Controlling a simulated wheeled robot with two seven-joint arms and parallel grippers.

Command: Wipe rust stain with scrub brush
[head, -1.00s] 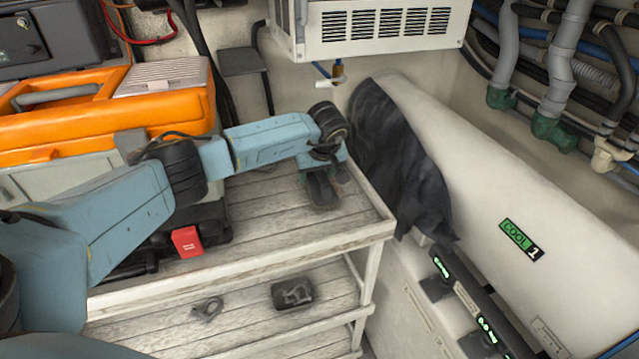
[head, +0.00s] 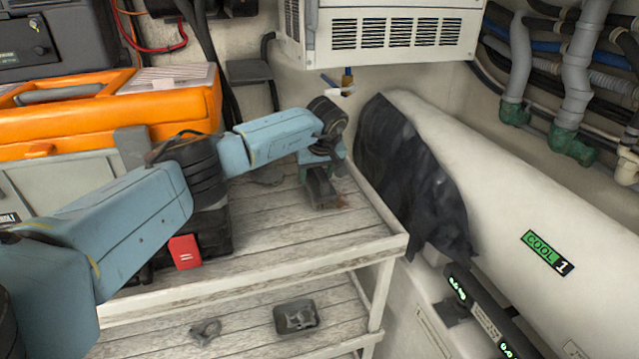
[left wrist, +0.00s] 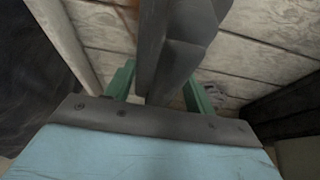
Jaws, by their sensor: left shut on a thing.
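My left gripper (head: 322,172) is low over the right end of the white plank shelf top (head: 285,235). It is shut on a dark grey block, which I take to be the scrub brush (head: 322,192), and the brush points down at the planks. Whether it touches them I cannot tell. In the left wrist view the brush (left wrist: 168,50) stands between the green fingers (left wrist: 158,92). A brown rust stain (head: 344,203) shows on the planks just right of the brush, partly hidden. An orange-brown patch (left wrist: 128,16) shows beside the brush in the left wrist view. My right gripper is not in view.
An orange toolbox (head: 110,115) stands at the left of the shelf. A raised rim (head: 330,260) edges the shelf. A grey tray-like item (head: 296,317) lies on the lower shelf. A dark cloth (head: 410,180) drapes over the white casing at right. A vented box (head: 400,30) hangs above.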

